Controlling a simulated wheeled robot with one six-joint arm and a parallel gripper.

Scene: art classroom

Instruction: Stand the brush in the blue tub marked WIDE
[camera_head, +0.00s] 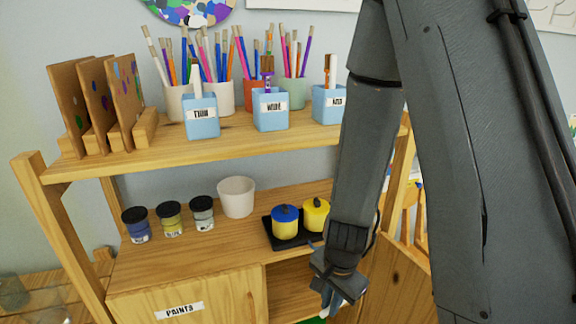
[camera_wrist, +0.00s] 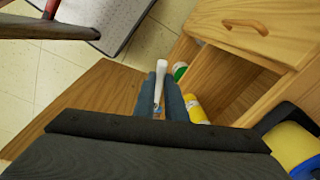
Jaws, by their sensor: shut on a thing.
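The blue tub marked WIDE (camera_head: 271,123) stands on the top shelf between two other blue tubs. A brush with a purple handle and brown bristles (camera_head: 267,66) stands up out of it. My gripper (camera_head: 333,296) is low in front of the shelf unit, well below the tubs. In the wrist view my gripper (camera_wrist: 165,98) is shut on a slim white brush (camera_wrist: 161,72) whose far end points away from the camera. A little blue shows on it between the fingers. Its other end is hidden.
The blue tubs marked THIN (camera_head: 201,128) and one with an unclear label (camera_head: 327,115) each hold a brush. Pots of brushes stand behind. Wooden racks (camera_head: 128,95) are at left. Paint jars (camera_head: 170,222), a white cup (camera_head: 236,197) and a black tray (camera_head: 287,242) fill the middle shelf.

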